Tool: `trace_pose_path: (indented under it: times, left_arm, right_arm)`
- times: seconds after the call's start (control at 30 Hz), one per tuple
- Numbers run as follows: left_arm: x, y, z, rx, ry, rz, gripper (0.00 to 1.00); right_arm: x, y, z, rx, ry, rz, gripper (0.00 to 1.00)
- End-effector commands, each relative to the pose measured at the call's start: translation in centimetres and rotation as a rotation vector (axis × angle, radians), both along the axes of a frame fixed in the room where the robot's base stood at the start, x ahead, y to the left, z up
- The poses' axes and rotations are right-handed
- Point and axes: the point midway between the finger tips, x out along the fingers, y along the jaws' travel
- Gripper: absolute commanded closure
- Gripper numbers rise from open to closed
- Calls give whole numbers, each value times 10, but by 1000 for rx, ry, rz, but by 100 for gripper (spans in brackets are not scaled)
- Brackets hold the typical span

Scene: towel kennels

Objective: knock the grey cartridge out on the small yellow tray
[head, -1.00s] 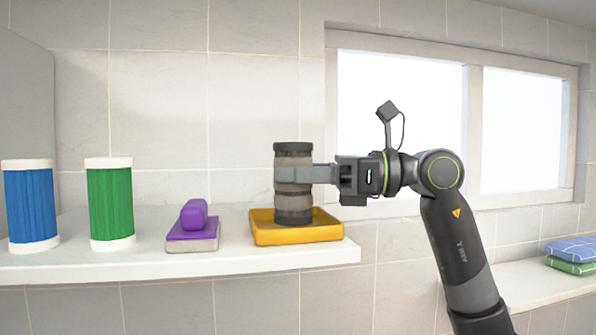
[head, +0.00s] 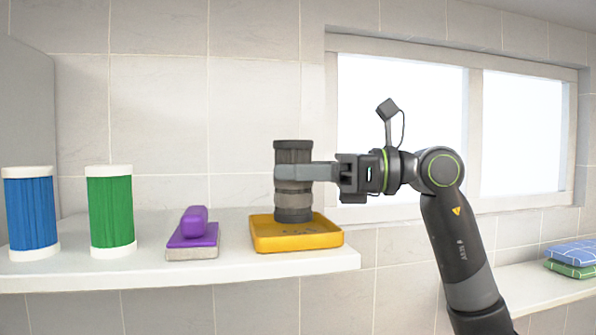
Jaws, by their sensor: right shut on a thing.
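The grey cartridge (head: 293,203) is an upright ribbed cylinder with darker end caps. My right gripper (head: 293,172) is shut on it around its middle, reaching in from the right. The cartridge's lower end is over the back part of the small yellow tray (head: 325,239); I cannot tell whether it touches the tray floor. Small dark bits (head: 300,230) lie on the tray floor in front of the cartridge. The left gripper is out of the picture.
A purple-handled brush or block (head: 193,232) sits left of the tray on the white shelf (head: 200,270). Green (head: 110,212) and blue (head: 31,213) cylinders with white ends stand further left. Folded blue and green cloths (head: 572,258) lie on a lower ledge at right.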

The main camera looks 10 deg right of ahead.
Motion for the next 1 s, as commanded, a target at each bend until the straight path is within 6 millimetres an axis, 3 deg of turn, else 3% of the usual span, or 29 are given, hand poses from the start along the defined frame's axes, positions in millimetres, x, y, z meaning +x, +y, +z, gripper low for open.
trace_pose_path:
  times: [0.5, 1.0]
  left_arm:
    - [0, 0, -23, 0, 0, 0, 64]
    - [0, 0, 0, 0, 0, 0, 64]
  right_arm:
    - [0, 0, -28, 0, 0, 0, 75]
    - [0, 0, 2, 1, 0, 0, 75]
